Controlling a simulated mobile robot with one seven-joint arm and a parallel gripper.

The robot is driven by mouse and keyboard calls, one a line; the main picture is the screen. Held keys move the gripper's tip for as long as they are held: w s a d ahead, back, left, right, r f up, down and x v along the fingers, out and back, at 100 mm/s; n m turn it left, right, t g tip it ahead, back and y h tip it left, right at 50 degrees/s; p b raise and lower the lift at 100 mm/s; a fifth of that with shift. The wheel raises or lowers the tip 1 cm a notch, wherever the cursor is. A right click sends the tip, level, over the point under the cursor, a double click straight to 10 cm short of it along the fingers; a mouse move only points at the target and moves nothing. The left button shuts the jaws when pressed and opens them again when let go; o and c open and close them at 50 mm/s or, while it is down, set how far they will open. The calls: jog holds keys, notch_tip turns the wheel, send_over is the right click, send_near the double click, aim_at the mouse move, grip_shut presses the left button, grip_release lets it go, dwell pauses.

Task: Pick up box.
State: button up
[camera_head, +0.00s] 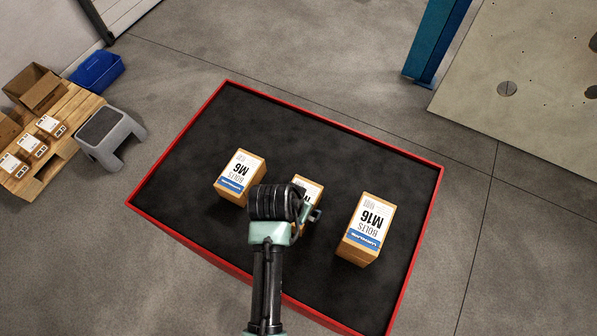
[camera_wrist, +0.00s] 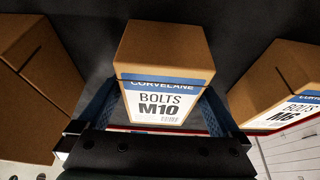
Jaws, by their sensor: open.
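Three brown cardboard boxes with white and blue labels stand on the black top. The BOLTS M10 box (camera_wrist: 165,50) is centred in the wrist view; in the head view the middle box (camera_head: 311,186) is partly hidden behind my wrist. My gripper (camera_wrist: 161,106) is open, with one blue finger on each side of the M10 box's near, labelled end. I cannot tell whether the fingers touch it. In the head view my gripper (camera_head: 309,214) is mostly hidden by my arm. The M6 box (camera_head: 240,176) stands left of it, the M16 box (camera_head: 367,229) right.
The black surface has a raised red rim (camera_head: 340,125) and is bare around the boxes. A grey step stool (camera_head: 111,133), a pallet (camera_head: 67,133) with boxes and a blue bin (camera_head: 97,71) stand at left. A blue post (camera_head: 434,40) stands at upper right.

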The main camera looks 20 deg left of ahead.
jog(key=shift+f, duration=0.15)
grip_shut()
dwell(0.6)
